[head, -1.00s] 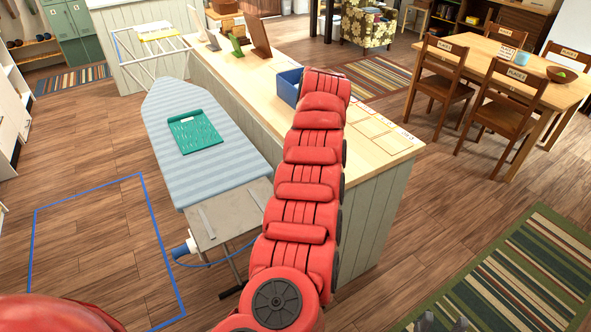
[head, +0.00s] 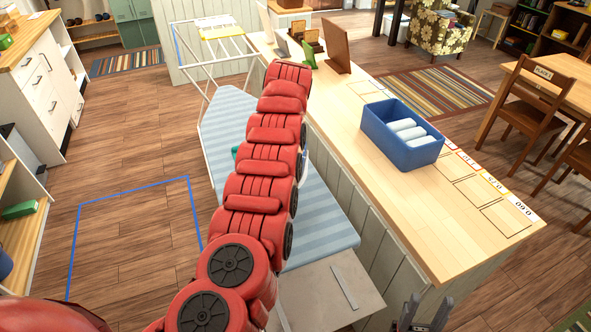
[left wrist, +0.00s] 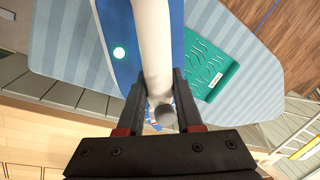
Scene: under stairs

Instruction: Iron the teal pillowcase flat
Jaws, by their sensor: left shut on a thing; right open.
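The teal pillowcase (left wrist: 214,70) lies on the blue-striped ironing board (left wrist: 65,45) in the left wrist view, with wavy crease marks and a small white label. In the head view only a teal sliver (head: 235,152) shows beside my red left arm. My left gripper (left wrist: 163,88) is shut on the white handle of the blue iron (left wrist: 122,73), over the board beside the pillowcase. I cannot tell whether the iron touches the board. My right gripper (head: 424,314) is open and empty at the bottom edge.
A wooden counter (head: 440,215) runs along the board's right side, with a blue bin (head: 375,140) of white rolls. A metal rest plate (head: 325,293) is at the board's near end. A white drying rack (head: 205,60) stands behind. Blue tape (head: 130,200) marks open floor at left.

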